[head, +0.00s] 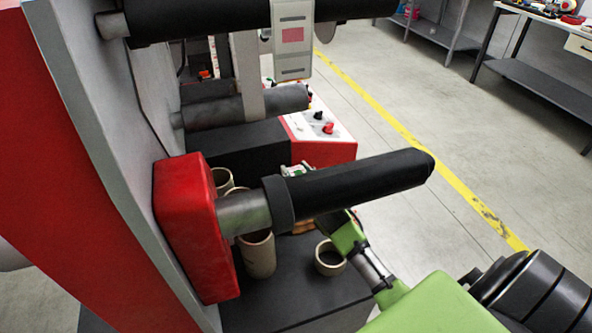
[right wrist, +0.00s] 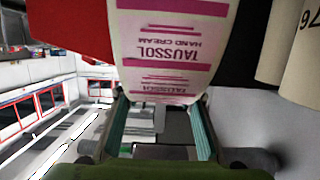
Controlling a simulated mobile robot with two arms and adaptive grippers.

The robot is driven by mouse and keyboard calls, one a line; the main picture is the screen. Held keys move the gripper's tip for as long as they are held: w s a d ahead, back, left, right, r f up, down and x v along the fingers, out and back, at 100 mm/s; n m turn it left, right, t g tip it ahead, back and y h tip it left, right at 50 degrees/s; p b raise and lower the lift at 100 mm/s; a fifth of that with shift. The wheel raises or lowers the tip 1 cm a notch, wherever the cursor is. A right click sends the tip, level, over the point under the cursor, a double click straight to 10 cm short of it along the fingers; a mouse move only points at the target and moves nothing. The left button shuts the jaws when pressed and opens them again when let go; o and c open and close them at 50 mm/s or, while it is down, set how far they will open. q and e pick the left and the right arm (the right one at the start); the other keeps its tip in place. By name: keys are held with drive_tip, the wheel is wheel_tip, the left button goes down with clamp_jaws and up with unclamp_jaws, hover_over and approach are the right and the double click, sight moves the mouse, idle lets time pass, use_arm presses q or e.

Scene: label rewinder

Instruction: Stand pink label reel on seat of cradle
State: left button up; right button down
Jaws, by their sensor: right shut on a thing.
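The pink label reel (right wrist: 172,45) fills the top middle of the right wrist view, white with pink bands and the print "TAUSSOL HAND CREAM". My right gripper (right wrist: 160,105) is shut on it, one finger at each side of its lower edge. In the head view my right gripper's green wrist part (head: 346,236) reaches in from the lower right, under the black shaft. The shaft hides its fingertips and most or all of the reel there. I cannot make out the cradle or its seat for certain. My left gripper is not in view.
The black shaft (head: 360,178) sticks out from a red block (head: 190,225) above my right gripper. Beige cores (head: 257,255) stand on a dark surface (head: 290,295) below, with a short one (head: 330,259) near my wrist. A red-and-white control box (head: 322,130) stands behind.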

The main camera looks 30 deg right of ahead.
drive_tip(key=c, duration=1.3)
unclamp_jaws()
drive_tip(key=shift+r, duration=0.2)
drive_tip(key=shift+f, duration=0.3)
drive_tip(key=shift+s, duration=0.1)
drive_tip(key=v, duration=1.2)
drive_tip(key=shift+r, duration=0.2)
